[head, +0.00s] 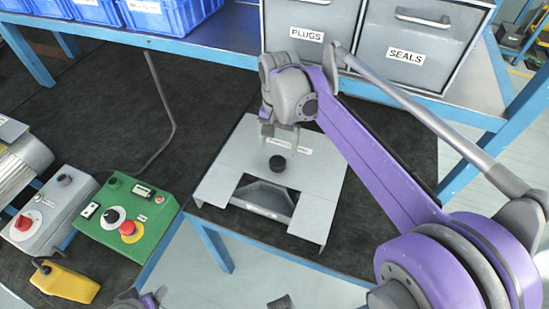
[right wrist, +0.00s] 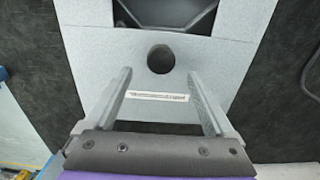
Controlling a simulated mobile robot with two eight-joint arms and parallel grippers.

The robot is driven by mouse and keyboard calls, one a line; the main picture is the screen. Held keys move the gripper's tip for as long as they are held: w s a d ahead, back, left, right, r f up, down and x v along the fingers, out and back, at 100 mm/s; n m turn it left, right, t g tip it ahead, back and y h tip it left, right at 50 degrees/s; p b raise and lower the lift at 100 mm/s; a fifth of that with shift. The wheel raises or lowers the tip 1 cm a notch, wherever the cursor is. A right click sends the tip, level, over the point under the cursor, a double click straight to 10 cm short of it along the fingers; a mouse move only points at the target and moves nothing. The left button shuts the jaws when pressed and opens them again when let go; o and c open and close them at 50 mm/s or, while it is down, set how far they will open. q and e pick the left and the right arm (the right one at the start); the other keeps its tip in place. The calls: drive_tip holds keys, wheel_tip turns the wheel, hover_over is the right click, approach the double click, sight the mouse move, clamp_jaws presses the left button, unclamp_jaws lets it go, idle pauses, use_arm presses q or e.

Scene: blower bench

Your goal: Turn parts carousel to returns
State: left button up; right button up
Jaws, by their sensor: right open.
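The parts carousel (head: 323,172) is a light grey flat housing with a black round knob (head: 277,163) and a cut-out window (head: 262,197) at its near side, showing a dark grey recess with sloped walls. In the right wrist view the knob (right wrist: 161,59) lies just beyond and between the fingertips. A label strip on the plate is too small to read. My right gripper (head: 286,143) points down over the plate behind the knob. Its fingers (right wrist: 158,75) are apart with nothing between them. I cannot make out my left gripper.
Grey PLUGS (head: 300,50) and SEALS (head: 410,70) bins and blue crates (head: 165,15) stand behind. Dark mat is clear around the carousel.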

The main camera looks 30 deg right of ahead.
sight(277, 161)
wheel_tip(277, 161, down, 6)
drive_tip(key=shift+w+f+b, duration=0.1)
drive_tip(key=shift+f+b, duration=0.1)
drive_tip(key=shift+b, duration=0.15)
clamp_jaws()
idle(0.4)
